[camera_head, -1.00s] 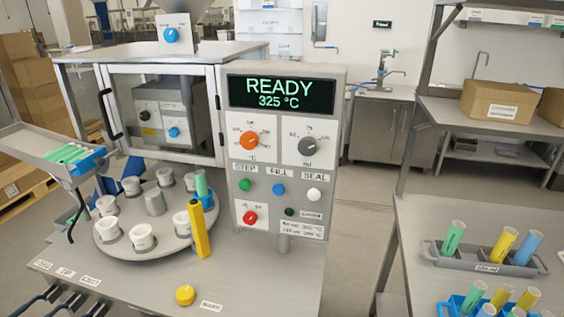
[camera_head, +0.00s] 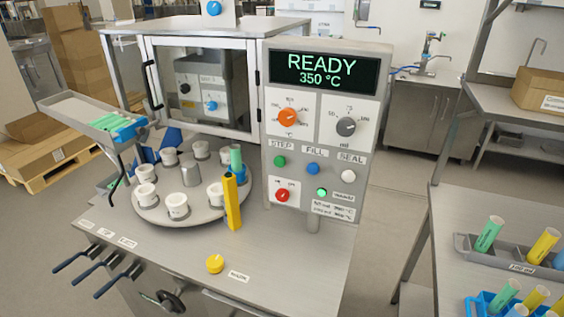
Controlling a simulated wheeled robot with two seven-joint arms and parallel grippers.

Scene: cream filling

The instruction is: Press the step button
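The step button (camera_head: 280,161) is the green round button under the STEP label on the grey control panel (camera_head: 380,90). The blue fill button (camera_head: 313,169) and the white seal button (camera_head: 348,176) sit to its right. The display (camera_head: 322,71) reads READY 350 °C. A small green lamp (camera_head: 321,192) below the buttons is lit. The round turntable (camera_head: 150,213) left of the panel carries several white cups and a green tube (camera_head: 236,158) beside a yellow post (camera_head: 232,202). Neither of my grippers is in view.
A tilted tray (camera_head: 80,110) with green tubes sticks out at the left. A yellow knob (camera_head: 215,264) stands on the front of the machine table. A rack (camera_head: 505,258) with coloured tubes is on the right bench. The space before the panel is clear.

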